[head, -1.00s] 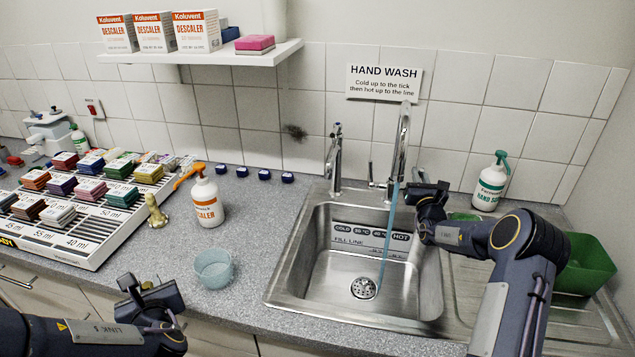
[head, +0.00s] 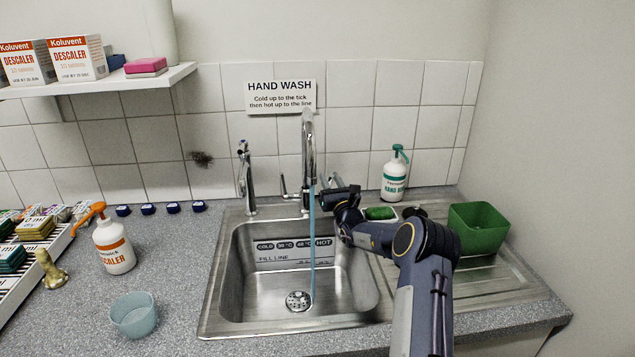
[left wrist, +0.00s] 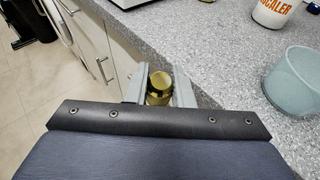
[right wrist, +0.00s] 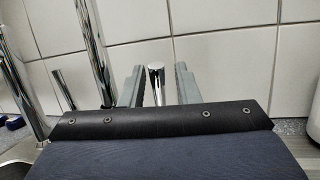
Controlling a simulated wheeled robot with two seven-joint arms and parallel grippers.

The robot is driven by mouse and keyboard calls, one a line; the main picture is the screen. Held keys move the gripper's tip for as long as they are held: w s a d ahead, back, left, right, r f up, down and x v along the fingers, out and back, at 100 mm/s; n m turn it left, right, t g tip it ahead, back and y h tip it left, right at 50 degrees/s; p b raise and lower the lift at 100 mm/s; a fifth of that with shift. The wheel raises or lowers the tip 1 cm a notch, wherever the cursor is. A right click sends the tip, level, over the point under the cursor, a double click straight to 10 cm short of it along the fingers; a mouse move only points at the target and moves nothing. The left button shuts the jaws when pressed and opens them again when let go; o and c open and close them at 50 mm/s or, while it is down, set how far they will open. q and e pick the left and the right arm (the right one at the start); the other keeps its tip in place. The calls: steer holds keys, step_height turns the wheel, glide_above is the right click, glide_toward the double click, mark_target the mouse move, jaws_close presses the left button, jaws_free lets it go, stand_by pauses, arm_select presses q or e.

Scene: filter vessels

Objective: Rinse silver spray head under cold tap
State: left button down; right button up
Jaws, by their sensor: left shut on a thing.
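My left gripper (left wrist: 158,90) shows only in its wrist view. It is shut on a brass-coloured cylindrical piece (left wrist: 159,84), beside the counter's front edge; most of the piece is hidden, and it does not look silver. Blue-tinted water runs from the tall chrome tap (head: 309,140) into the sink (head: 285,285). My right gripper (head: 338,197) is beside the tap's right side. In the right wrist view, the open fingers of my right gripper (right wrist: 156,82) have a chrome lever (right wrist: 155,84) between them, with gaps on both sides.
A brass-coloured nozzle (head: 50,270), an orange-topped descaler bottle (head: 114,248) and a pale blue cup (head: 134,314) stand left of the sink. A second chrome tap (head: 246,180) is at the back. A green tub (head: 478,230) and hand soap bottle (head: 394,178) are on the right.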

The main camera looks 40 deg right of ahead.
arm_select(q)
steer(key=shift+f+b, duration=0.7)
steer(key=shift+b, duration=0.05)
arm_select(e)
steer(key=v, duration=0.7)
steer(key=shift+s, duration=0.25)
steer(key=shift+a, duration=0.1)
steer(key=shift+a, duration=0.1)
